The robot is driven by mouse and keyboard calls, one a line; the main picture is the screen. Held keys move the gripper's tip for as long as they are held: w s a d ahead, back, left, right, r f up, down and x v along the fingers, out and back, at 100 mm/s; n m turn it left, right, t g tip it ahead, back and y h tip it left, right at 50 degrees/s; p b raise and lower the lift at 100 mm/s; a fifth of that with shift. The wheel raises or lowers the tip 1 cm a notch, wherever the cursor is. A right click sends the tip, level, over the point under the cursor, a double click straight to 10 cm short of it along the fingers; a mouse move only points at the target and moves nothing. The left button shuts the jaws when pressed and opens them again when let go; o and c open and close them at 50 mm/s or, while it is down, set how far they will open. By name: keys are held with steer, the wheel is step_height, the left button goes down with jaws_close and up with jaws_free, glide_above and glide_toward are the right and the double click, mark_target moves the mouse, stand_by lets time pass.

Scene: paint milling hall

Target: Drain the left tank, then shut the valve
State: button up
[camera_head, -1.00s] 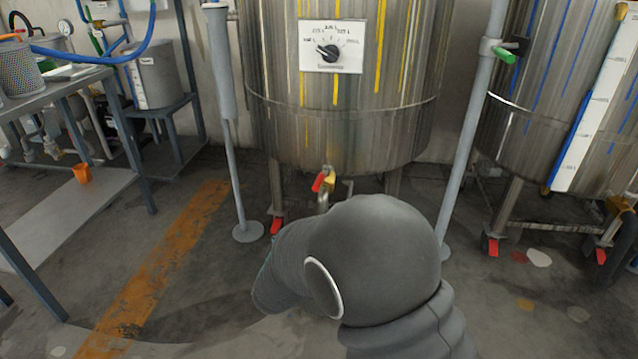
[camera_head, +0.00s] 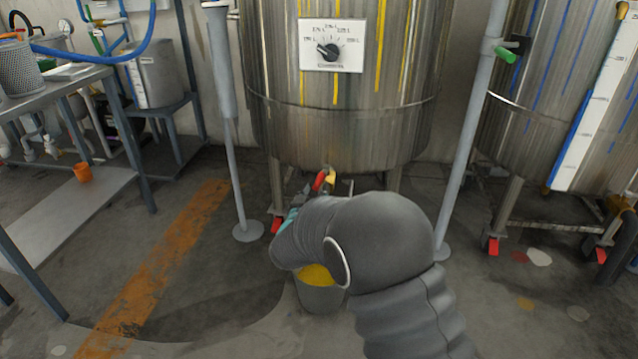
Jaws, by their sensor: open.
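The left tank (camera_head: 345,135) is a steel vessel with yellow streaks, standing in the middle. Its outlet valve (camera_head: 330,178) has a red handle and a yellowish part, low on the front. A gauge plate (camera_head: 331,45) with a black pointer turned to the left is on the tank. A grey bucket (camera_head: 321,299) with yellow paint in it stands on the floor below, partly behind my arm. My gripper (camera_head: 308,190) is open, close to the valve's red handle and mostly hidden by my sleeved arm. I cannot tell whether it touches the handle, and the outlet's spout is hidden.
A second tank (camera_head: 545,100) with blue streaks stands on the right. Grey posts (camera_head: 467,130) flank the left tank. A work table (camera_head: 60,85) and a grey container (camera_head: 155,75) stand at the left. The floor around the orange stripe (camera_head: 165,255) is clear.

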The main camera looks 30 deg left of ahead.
mark_target(319, 182)
steer(key=shift+x, duration=2.05)
jaws_close()
